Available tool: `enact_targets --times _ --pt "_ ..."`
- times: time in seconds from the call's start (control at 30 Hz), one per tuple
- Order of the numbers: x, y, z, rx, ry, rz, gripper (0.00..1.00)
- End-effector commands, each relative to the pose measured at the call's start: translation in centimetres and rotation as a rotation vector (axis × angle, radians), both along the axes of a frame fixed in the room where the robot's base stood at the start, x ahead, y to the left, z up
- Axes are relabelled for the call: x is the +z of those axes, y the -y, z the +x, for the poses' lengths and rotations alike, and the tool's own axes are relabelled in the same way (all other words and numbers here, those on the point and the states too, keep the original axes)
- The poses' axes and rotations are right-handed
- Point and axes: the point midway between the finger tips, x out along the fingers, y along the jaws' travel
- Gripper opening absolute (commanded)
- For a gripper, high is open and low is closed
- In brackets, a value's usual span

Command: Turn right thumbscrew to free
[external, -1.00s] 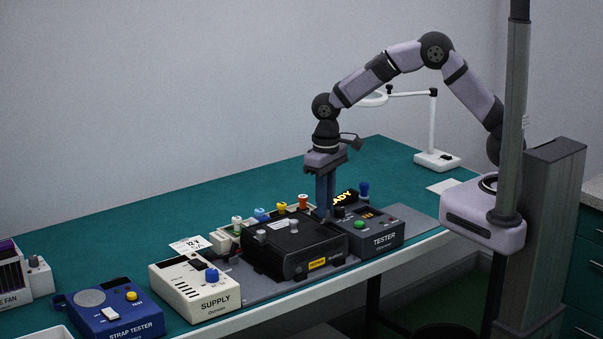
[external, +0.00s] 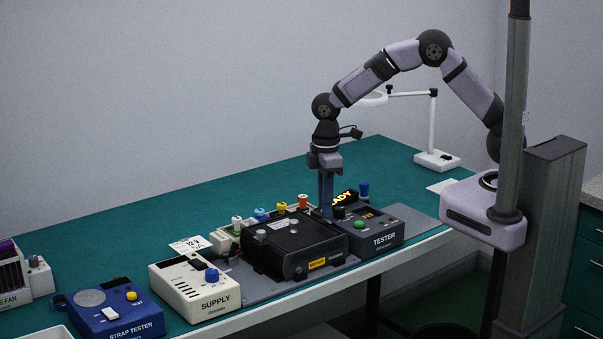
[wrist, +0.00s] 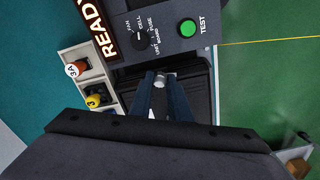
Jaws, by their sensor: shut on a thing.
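My gripper (external: 325,213) points straight down at the right end of the black box (external: 285,248), beside the tester. In the wrist view its two blue-grey fingers (wrist: 160,84) are shut on a small silver thumbscrew (wrist: 159,83) close to the tester's edge. In the external view the fingers hide this thumbscrew. A silver knob (external: 261,234) also shows on the left part of the box's top.
The tester (external: 385,241) with its green button and lit READY sign (external: 345,198) stands close on the right. Coloured knobs, including an orange one (external: 303,202), stand behind the box. The supply (external: 205,294) is at the left.

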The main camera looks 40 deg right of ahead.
Motion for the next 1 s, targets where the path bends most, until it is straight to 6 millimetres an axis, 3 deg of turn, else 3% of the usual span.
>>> enact_targets --times 0.3,0.8,0.83,0.87,0.9,1.0 --pt "0.23 -0.24 0.16 0.114 0.007 0.007 0.00" --pt "0.25 -0.28 0.18 0.130 0.007 0.008 0.00" --pt "0.25 -0.28 0.18 0.130 0.008 0.009 0.24" --pt "0.24 -0.27 0.18 0.130 0.007 0.008 0.31" --pt "0.22 -0.25 0.16 0.130 0.006 0.007 0.35" --pt "0.16 -0.18 0.11 0.130 0.004 0.006 0.35"
